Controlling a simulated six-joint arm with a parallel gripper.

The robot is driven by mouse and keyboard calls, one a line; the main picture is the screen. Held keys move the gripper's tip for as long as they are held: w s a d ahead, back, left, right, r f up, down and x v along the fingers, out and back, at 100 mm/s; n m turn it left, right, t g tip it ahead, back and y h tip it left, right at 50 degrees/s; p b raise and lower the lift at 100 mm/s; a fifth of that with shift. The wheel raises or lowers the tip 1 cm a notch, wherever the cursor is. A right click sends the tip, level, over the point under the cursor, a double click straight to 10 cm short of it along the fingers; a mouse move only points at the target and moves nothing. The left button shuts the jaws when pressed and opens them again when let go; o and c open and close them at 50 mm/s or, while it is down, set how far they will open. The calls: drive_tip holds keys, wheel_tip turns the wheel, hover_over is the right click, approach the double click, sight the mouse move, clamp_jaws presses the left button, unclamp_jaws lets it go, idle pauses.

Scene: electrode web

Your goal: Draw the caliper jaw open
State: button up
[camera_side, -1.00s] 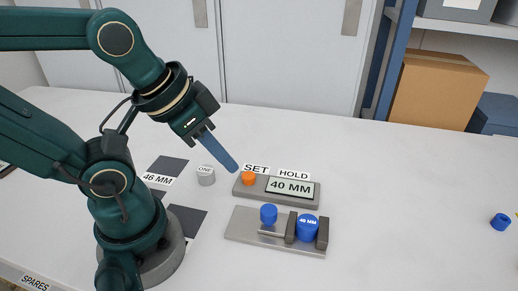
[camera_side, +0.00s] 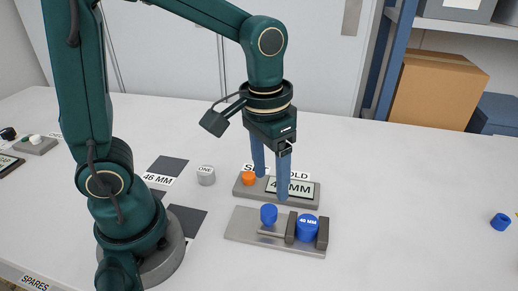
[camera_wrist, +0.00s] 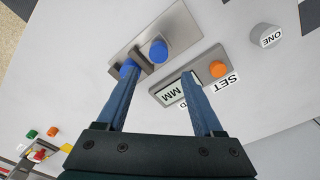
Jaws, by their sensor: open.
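The caliper is a grey metal plate (camera_side: 245,229) with two dark upright jaws (camera_side: 322,233) at its right end. A blue knob (camera_side: 268,214) stands at the left end of a thin rod leading to the left jaw. In the wrist view the knob (camera_wrist: 158,52) shows clear of my fingers. My gripper (camera_side: 270,188) is open and empty, pointing down, behind and above the plate, in front of the display box. In the wrist view a fingertip (camera_wrist: 158,70) overlaps the blue cylinder.
A grey display box (camera_side: 241,190) with an orange button (camera_side: 249,178) and a 40 MM screen stands behind the caliper, partly hidden by my fingers. A grey cylinder labelled ONE (camera_side: 206,177) and dark squares (camera_side: 187,219) lie left.

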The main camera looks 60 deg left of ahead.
sight(269, 210)
drive_tip(key=shift+s+d+f+g, duration=0.1)
drive_tip(key=shift+d+f+g, duration=0.1)
drive_tip(key=shift+f, duration=0.4)
drive_tip(key=shift+s+d+f+g, duration=0.1)
drive_tip(key=shift+f+g, duration=0.1)
drive_tip(key=shift+f, duration=2.6)
clamp_jaws()
